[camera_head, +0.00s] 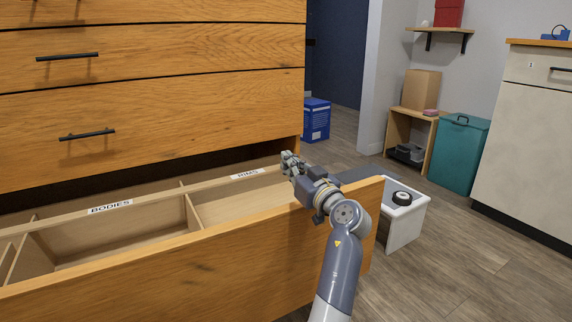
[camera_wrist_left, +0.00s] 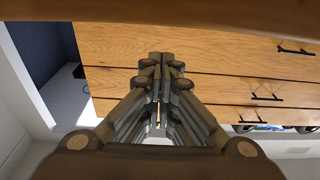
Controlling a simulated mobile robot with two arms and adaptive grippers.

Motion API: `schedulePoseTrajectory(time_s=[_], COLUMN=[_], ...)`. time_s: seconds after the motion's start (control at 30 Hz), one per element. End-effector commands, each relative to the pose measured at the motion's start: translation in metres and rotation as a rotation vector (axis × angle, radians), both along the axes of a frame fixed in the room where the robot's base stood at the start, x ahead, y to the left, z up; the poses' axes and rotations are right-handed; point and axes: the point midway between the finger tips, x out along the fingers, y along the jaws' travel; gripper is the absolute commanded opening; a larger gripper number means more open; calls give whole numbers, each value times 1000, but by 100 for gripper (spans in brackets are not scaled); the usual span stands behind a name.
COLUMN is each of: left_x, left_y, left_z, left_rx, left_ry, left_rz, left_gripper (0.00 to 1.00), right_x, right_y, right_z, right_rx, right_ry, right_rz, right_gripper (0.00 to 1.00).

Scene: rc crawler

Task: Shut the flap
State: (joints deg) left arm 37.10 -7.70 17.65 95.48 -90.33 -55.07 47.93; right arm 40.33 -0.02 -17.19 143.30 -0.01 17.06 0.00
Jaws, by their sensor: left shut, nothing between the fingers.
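No part that I can clearly tell as a flap shows in these views. A wide wooden drawer (camera_head: 190,270) stands open, its front panel towards me. My left gripper (camera_head: 289,160) is over the drawer's right end, near the label on its divider strip, with its forearm passing above the front panel. Its fingers are shut and empty; they also show together in the left wrist view (camera_wrist_left: 160,62), with the wooden drawer fronts beyond. I cannot tell whether the gripper touches the drawer. My right gripper is not in view.
The open drawer has several compartments, with a "BODIES" label (camera_head: 110,208). Shut drawers (camera_head: 200,115) rise above it. A white box (camera_head: 405,225) with a black wheel stands right of it. A teal bin (camera_head: 458,152), a blue box (camera_head: 316,120) and a pale cabinet (camera_head: 525,140) stand farther back.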

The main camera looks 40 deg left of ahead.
Motion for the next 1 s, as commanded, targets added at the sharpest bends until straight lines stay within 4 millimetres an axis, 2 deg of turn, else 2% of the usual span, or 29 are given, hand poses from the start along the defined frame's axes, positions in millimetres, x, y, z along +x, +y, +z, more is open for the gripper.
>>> schedulePoseTrajectory(time_s=[0.2,0.77,0.87,1.0], left_x=[-1,-2,-2,-2], left_y=[-6,-6,-6,-6], left_z=[-8,-7,0,23], left_rx=[-1,-1,-1,-1], left_ry=[0,0,-2,-6], left_rz=[0,0,1,0], left_gripper=[0,0,0,0], right_x=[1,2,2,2], right_y=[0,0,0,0], right_z=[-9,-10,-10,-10], right_rx=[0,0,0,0], right_ry=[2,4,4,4], right_rz=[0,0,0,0], right_gripper=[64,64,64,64])
